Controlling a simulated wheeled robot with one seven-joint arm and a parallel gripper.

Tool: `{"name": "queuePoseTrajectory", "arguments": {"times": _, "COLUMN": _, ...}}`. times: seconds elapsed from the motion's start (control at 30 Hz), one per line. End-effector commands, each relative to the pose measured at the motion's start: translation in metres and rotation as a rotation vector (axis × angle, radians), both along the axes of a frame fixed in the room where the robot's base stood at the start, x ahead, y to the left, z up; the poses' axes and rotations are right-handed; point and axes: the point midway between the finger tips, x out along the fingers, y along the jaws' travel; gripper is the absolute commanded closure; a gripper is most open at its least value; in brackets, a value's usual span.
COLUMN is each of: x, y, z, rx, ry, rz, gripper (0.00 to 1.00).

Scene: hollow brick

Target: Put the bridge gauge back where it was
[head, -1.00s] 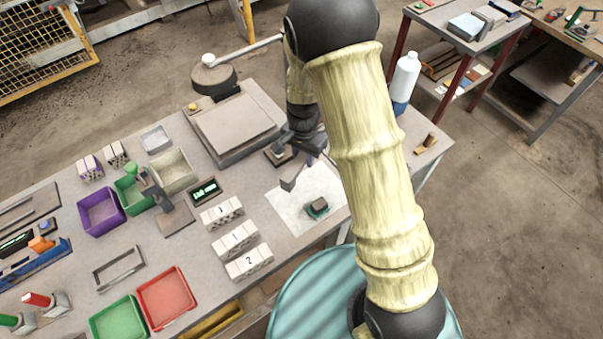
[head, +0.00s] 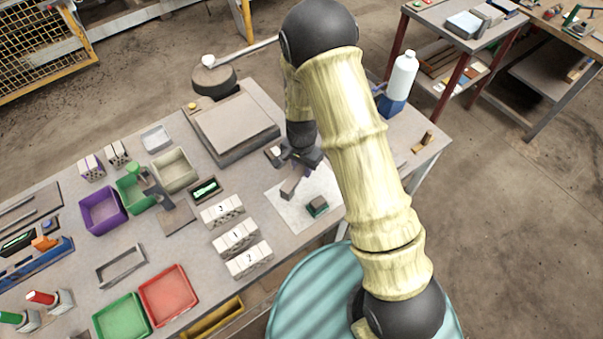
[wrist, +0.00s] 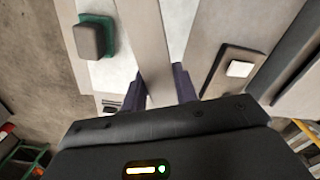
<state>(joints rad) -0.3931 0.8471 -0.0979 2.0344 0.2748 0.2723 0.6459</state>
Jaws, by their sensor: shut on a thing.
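My gripper (head: 303,165) is shut on a long grey bar, which I take to be the bridge gauge (head: 290,187). In the wrist view the bar (wrist: 150,45) runs from between the dark purple fingers (wrist: 160,88) to the top edge. In the head view it hangs over the white sheet (head: 288,212) on the table's right part. I cannot tell whether it touches the sheet. A small dark block in a teal holder (head: 317,207) sits on the sheet, apart from the bar; it also shows at the wrist view's upper left (wrist: 90,38).
A brown base with a white button (wrist: 240,68) lies right of the bar in the wrist view. A grey plate (head: 235,125) stands behind left. Numbered white blocks (head: 235,238) stand left of the sheet. A white bottle (head: 403,72) stands at the back right.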

Motion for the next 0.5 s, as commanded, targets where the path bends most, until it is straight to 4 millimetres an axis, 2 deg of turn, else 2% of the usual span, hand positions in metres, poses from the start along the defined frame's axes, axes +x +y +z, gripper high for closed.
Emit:
{"name": "queuePoseTrajectory", "arguments": {"times": 0.23, "x": 0.0, "y": 0.0, "z": -0.004, "rx": 0.0, "ry": 0.001, "rz": 0.0, "gripper": 1.0}}
{"name": "queuePoseTrajectory", "arguments": {"times": 0.5, "x": 0.0, "y": 0.0, "z": -0.035, "rx": 0.0, "ry": 0.001, "rz": -0.001, "gripper": 1.0}}
